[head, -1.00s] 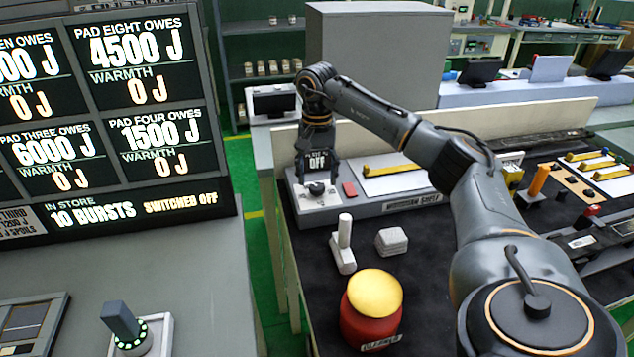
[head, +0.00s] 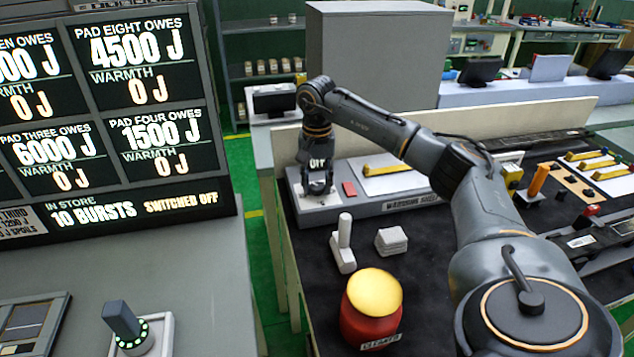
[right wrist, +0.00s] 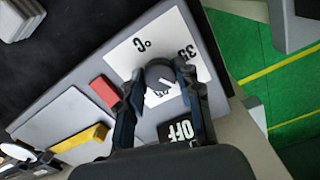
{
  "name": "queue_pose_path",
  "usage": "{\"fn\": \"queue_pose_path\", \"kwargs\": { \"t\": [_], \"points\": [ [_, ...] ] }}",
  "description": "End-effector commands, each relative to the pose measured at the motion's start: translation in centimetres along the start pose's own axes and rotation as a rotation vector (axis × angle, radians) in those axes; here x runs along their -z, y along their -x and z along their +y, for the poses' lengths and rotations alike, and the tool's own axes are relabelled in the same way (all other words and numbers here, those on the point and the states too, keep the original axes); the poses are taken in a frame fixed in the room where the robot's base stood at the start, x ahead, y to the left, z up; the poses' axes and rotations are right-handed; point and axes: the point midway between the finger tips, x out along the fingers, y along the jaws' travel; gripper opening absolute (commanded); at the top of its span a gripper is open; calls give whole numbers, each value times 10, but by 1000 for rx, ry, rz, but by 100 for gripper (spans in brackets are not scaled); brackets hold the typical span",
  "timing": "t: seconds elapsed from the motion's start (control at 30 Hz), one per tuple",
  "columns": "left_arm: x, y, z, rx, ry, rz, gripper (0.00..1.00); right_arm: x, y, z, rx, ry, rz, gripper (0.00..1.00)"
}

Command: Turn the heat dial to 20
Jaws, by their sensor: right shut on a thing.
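The heat dial (right wrist: 158,73) is a dark round knob with a white pointer mark. It stands on a white scale plate (right wrist: 132,55) marked °C and 35, on the grey warming shelf (head: 345,209). My right gripper (head: 317,190) is over the shelf's left end, fingers down. In the right wrist view my right gripper (right wrist: 157,80) has one finger on each side of the dial and is shut on it. A small black display (right wrist: 180,131) beside the dial reads OFF. My left gripper is not in view.
A red block (head: 349,189) and a yellow bar (head: 388,169) on a white panel lie right of the dial. A big screen (head: 110,110) is at left.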

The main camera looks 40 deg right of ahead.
Motion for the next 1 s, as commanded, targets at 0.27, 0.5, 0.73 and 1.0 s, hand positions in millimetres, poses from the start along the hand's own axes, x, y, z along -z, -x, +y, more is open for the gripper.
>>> {"fn": "queue_pose_path", "kwargs": {
  "t": [0.27,0.5,0.73,1.0],
  "points": [
    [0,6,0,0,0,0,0,0,1,0,-2,-85,-1,3],
    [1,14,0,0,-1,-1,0,0,2,0,-2,-266,0,3],
    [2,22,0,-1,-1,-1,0,0,2,0,-2,-485,0,3],
    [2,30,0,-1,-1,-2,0,0,2,0,-1,-741,1,3]
  ]
}}
